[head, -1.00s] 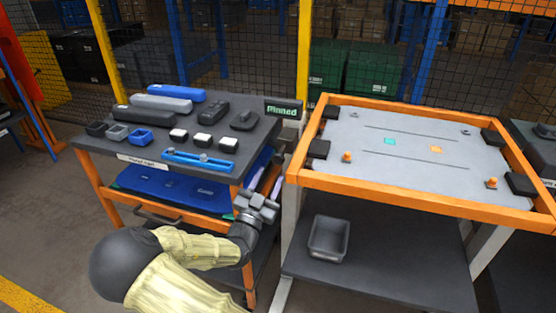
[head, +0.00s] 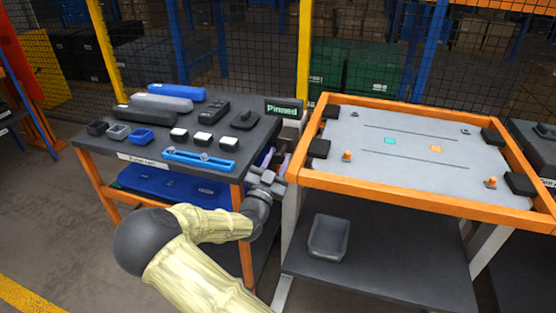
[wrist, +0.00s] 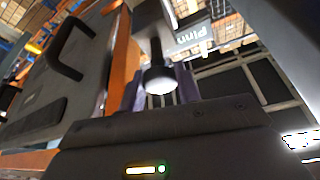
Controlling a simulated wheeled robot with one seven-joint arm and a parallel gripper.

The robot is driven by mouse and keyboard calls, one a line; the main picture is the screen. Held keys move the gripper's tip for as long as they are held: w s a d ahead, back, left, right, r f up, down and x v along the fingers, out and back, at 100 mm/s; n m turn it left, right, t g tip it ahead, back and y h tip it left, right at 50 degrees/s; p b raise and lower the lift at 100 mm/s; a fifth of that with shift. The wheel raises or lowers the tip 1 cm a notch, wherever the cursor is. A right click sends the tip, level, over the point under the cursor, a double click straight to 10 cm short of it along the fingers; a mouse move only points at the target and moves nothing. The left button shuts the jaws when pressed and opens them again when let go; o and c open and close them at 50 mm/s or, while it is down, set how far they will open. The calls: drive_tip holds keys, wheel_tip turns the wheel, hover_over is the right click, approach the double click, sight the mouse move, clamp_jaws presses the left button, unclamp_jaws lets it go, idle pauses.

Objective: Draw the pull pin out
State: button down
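The pull pin shows in the wrist view as a dark round knob (wrist: 158,79) with a bright end, on a grey stem. My gripper (wrist: 160,92) has its two lavender fingers on either side of the knob; they look apart, and I cannot tell whether they touch it. In the head view my gripper (head: 275,159) is in the gap between the two tables, below a sign reading "Pinned" (head: 284,108). The pin cannot be made out clearly in the head view.
The left table (head: 101,142), orange-framed with a dark top, holds several blocks and small trays. The orange-rimmed right table (head: 400,190) stands close on the other side, with a grey bin (head: 328,238) on its lower shelf. The gap between them is narrow.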

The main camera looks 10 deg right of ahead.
drive_tip(key=shift+s+a, duration=0.45)
drive_tip(key=shift+s, duration=0.3)
drive_tip(key=shift+s+a, duration=0.4)
drive_tip(key=shift+s, duration=0.3)
drive_tip(key=shift+f, duration=0.1)
drive_tip(key=c, duration=1.3)
unclamp_jaws()
drive_tip(key=shift+s+a, duration=0.1)
drive_tip(key=shift+s, duration=0.05)
drive_tip(key=shift+o, duration=0.2)
drive_tip(key=b+v, duration=0.1)
drive_tip(key=v, duration=1.6)
drive_tip(key=shift+s+a, duration=0.1)
drive_tip(key=shift+s, duration=0.05)
